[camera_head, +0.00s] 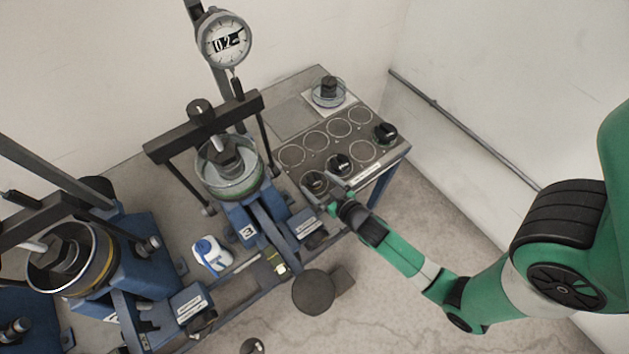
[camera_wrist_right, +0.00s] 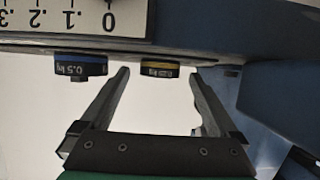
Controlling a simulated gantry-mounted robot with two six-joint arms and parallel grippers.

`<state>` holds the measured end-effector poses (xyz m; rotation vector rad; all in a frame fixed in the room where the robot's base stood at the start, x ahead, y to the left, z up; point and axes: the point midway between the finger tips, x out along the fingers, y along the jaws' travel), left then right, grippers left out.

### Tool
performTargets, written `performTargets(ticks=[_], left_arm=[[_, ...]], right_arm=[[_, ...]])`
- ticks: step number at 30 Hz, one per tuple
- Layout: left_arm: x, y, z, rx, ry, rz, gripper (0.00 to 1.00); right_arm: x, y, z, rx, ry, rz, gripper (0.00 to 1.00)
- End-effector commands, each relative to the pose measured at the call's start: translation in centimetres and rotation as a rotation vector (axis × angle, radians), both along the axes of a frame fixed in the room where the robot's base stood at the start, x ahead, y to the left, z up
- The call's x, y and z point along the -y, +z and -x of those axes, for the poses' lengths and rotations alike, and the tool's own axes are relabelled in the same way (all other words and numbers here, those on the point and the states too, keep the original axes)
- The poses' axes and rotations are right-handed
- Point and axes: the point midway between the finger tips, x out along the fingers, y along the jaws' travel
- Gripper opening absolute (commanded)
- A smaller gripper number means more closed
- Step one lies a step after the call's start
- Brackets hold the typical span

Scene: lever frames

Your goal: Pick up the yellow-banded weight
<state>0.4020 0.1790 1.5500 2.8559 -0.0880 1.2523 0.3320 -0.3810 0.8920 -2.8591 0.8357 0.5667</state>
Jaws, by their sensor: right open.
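The yellow-banded weight (camera_wrist_right: 160,69), a short dark disc marked 0.25 kg, shows in the right wrist view between the fingertips of my right gripper (camera_wrist_right: 160,76). The fingers are open, with a gap on each side of it; I cannot tell how far it is beyond the tips. A blue-banded weight (camera_wrist_right: 80,66) marked 0.5 kg is to its left, outside the fingers. In the head view my right gripper (camera_head: 331,185) is at the near edge of the weight tray, close to a dark weight (camera_head: 315,181). Band colours are too small to tell there. My left gripper is not in view.
The grey tray (camera_head: 290,125) has several round recesses, with more dark weights (camera_head: 340,163) and (camera_head: 385,132) on it. A glass dish (camera_head: 328,94) stands behind.

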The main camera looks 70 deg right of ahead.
Motion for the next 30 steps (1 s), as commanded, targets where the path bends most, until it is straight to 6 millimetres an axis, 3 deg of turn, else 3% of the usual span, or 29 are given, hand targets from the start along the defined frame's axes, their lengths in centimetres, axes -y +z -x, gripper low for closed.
performTargets(ticks=[9,24,30], left_arm=[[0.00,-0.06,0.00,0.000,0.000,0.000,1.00],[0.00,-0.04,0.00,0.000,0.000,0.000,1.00],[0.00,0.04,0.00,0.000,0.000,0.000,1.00]], right_arm=[[0.53,-0.39,-0.77,-0.001,0.000,-0.001,0.94],[0.52,-0.30,-0.78,0.001,0.000,0.001,0.06],[0.52,-0.18,-0.77,0.002,0.000,0.001,0.06]])
